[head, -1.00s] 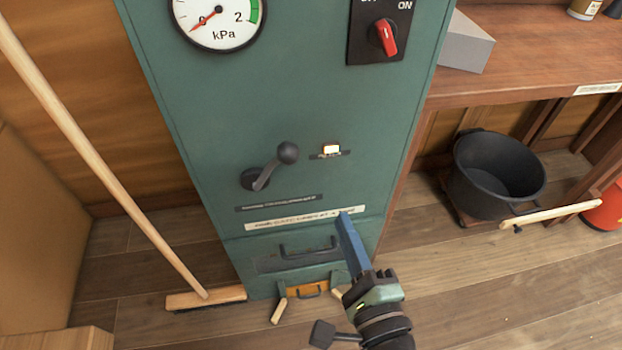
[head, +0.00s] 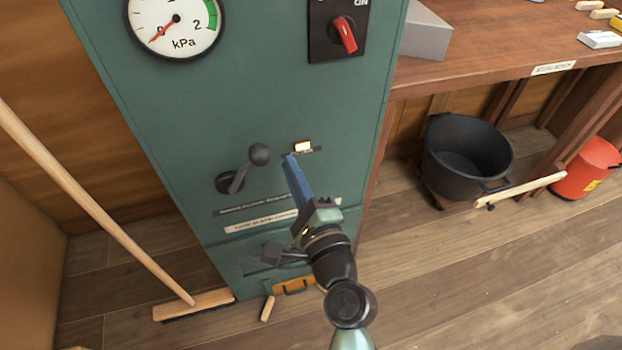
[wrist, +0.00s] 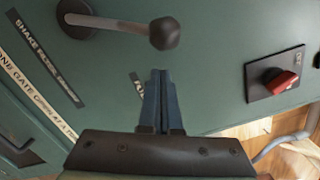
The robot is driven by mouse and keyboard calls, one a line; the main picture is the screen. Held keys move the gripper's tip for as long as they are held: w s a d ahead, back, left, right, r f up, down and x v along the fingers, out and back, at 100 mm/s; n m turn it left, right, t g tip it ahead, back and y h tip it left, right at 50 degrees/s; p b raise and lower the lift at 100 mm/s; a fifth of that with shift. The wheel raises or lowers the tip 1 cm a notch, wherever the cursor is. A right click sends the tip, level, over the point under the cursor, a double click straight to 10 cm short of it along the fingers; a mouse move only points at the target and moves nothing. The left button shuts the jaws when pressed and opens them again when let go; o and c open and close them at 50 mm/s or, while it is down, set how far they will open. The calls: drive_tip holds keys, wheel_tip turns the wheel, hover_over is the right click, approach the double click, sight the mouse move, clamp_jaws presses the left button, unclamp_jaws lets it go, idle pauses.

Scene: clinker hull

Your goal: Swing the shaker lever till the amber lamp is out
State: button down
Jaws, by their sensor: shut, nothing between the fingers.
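The shaker lever (head: 240,171) is a grey crank with a dark ball knob on the front of the green cabinet (head: 160,110). In the head view it points up and right from its hub. The amber lamp (head: 303,147) to its right is lit. My gripper (head: 290,160) is shut and empty, its blue fingers just below the lamp and right of the knob. In the wrist view the lever knob (wrist: 164,33) lies just beyond the gripper tips (wrist: 160,72), apart from them as far as I can tell. The lamp is not visible in the wrist view.
A kPa gauge (head: 175,22) and a red rotary switch (head: 344,36) sit higher on the cabinet. A broom (head: 110,215) leans at left. A wooden bench (head: 480,62) stands at right, with a black pot (head: 468,158) and an orange bucket (head: 585,168) below.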

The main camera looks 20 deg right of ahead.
drive_tip(key=shift+w+a+r, duration=0.1)
drive_tip(key=shift+a+r, duration=0.25)
drive_tip(key=shift+a, duration=0.35)
drive_tip(key=shift+r, duration=0.1)
